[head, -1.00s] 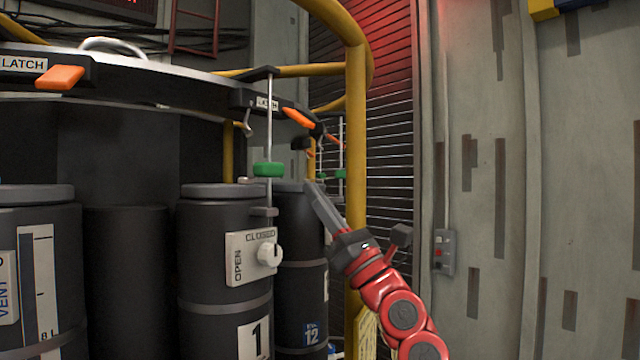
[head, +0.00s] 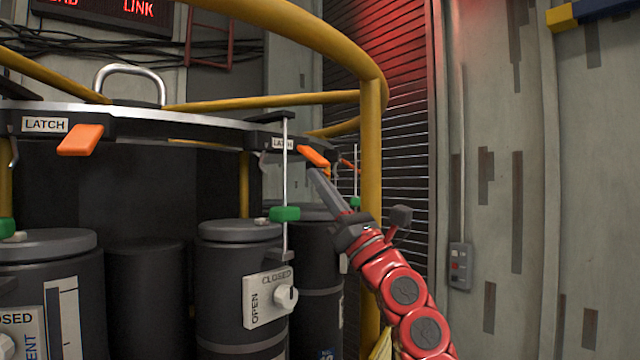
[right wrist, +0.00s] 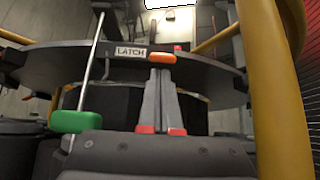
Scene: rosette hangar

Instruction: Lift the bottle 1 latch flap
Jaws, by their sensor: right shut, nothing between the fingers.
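Bottle 1 (head: 240,300) is the dark cylinder with a white OPEN/CLOSED valve plate (head: 268,298); its number is out of view now. Above it on the ring's rim is an orange latch flap (head: 314,156) beside a LATCH label, and it also shows in the right wrist view (right wrist: 161,57). My right gripper (head: 314,174) is shut and empty, its tips just below the flap. In the right wrist view the fingertips (right wrist: 160,72) point at the flap's underside; whether they touch it I cannot tell. My left gripper is not in view.
A thin rod with a green block (head: 285,214) stands left of the flap. A yellow rail (head: 371,130) curves close by on the right. Another orange flap (head: 80,140) is on the rim at left. More dark bottles stand below.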

